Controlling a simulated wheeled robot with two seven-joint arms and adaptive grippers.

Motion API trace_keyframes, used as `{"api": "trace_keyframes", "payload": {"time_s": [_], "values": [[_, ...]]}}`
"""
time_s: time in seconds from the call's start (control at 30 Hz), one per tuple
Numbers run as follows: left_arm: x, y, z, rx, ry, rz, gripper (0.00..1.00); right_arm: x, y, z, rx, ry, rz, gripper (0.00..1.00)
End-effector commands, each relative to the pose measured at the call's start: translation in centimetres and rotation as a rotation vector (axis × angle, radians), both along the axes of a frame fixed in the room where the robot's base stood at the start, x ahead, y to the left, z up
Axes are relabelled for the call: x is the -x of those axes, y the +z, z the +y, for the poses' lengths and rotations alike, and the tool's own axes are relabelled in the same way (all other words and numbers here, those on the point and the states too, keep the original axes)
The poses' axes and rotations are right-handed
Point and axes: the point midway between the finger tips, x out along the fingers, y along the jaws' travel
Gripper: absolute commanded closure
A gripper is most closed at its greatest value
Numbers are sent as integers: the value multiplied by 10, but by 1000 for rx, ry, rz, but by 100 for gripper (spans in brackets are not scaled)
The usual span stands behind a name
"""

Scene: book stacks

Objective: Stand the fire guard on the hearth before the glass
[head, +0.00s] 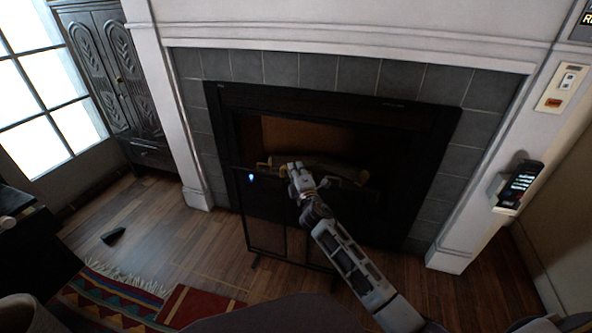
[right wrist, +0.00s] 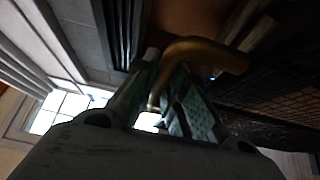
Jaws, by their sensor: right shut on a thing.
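The fire guard (head: 289,261) is a dark framed mesh screen with brass on its top edge. It is upright in front of the fireplace glass (head: 290,135), slightly askew to it. My right gripper (head: 297,170) is at the top of the guard, shut on its brass handle (right wrist: 208,50), which passes between the fingers in the right wrist view. The guard's mesh (right wrist: 285,102) shows at the right there. I cannot tell whether its feet bear on the floor. My right arm hides part of the guard's right side. My left gripper is not in view.
Grey tiles (head: 280,68) and a white surround (head: 182,150) frame the dark fireplace. A carved cabinet (head: 105,75) stands at the left by a window. A dark wedge (head: 113,235) and a fringed rug (head: 110,295) lie on the wooden floor.

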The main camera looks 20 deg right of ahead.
Motion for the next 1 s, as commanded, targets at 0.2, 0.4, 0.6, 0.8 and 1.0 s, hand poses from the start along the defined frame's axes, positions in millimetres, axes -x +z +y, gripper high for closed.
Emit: {"api": "trace_keyframes", "payload": {"time_s": [0.2,0.4,0.6,0.8,1.0], "values": [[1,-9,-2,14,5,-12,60,-1,-6,0,0,3,-11,100],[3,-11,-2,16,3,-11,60,-1,-8,1,1,3,-12,100],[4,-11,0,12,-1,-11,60,-1,-8,1,0,3,-11,100],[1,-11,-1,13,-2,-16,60,0,-16,0,1,1,0,82],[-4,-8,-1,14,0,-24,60,0,-16,0,1,1,0,66]]}}
